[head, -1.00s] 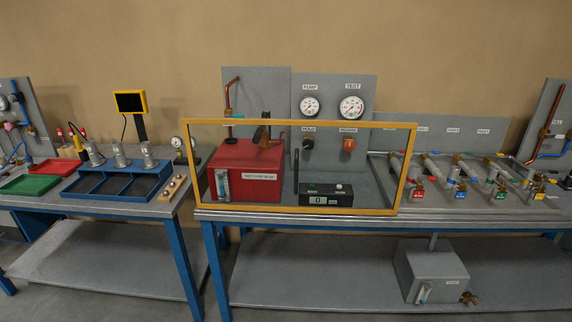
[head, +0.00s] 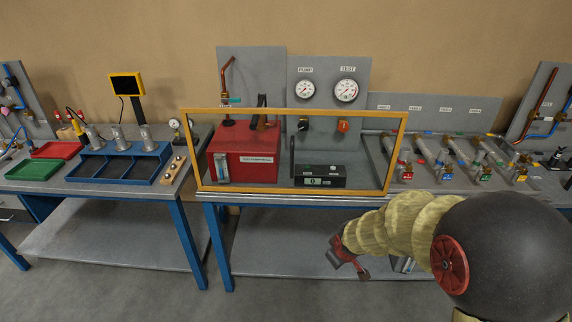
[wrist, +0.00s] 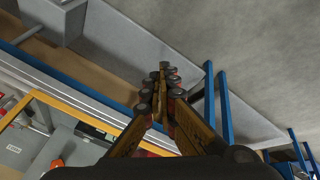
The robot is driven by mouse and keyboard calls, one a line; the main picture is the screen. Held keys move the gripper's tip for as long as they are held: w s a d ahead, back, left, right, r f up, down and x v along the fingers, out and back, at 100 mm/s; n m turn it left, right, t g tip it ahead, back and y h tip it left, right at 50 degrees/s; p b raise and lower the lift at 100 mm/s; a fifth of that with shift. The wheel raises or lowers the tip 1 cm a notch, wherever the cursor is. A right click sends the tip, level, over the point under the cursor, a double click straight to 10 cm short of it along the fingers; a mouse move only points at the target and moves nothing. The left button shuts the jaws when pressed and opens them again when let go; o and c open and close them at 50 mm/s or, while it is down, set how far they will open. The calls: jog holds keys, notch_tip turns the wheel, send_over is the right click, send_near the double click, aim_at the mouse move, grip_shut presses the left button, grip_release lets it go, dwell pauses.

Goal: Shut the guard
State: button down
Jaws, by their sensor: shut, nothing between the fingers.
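The guard (head: 295,112) is a clear panel in a yellow frame. In the head view it stands across the front of the middle bench, before the red tank and the gauge panel. Its lower rail lies near the bench's front edge. In the wrist view part of its yellow frame (wrist: 78,112) shows at lower left. My gripper (head: 347,258) is low in front of the bench, below and right of the guard's lower rail, apart from it. In the wrist view its fingers (wrist: 163,82) are together and empty.
Behind the guard are the red tank (head: 245,148) and a black box with a display (head: 320,176). A row of valves (head: 460,160) stands to the right. A side bench with a blue tray (head: 118,165) is at left. Open floor lies in front.

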aim_at(292, 159)
jog(key=w+a+f+n+t+y+p, duration=0.1)
jog(key=w+a+f+n+t+y, duration=0.15)
jog(key=w+a+n, duration=0.4)
jog(key=w+a+f+n+t+y+p, duration=0.1)
jog(key=w+a+n+t, duration=0.15)
jog(key=w, duration=0.65)
jog(key=w+a+r+n+t+y, duration=0.3)
jog(key=a+r+n, duration=0.1)
jog(key=r, duration=0.4)
jog(key=w+a+r+n+t+y, duration=0.3)
jog(key=r+n, duration=0.1)
jog(key=r, duration=0.3)
jog(key=x, duration=1)
jog(key=shift+h, duration=0.25)
jog(key=d, duration=0.4)
jog(key=shift+w+b, duration=0.25)
jog(key=shift+b, duration=0.1)
jog(key=shift+d+f, duration=0.1)
jog(key=shift+d, duration=0.05)
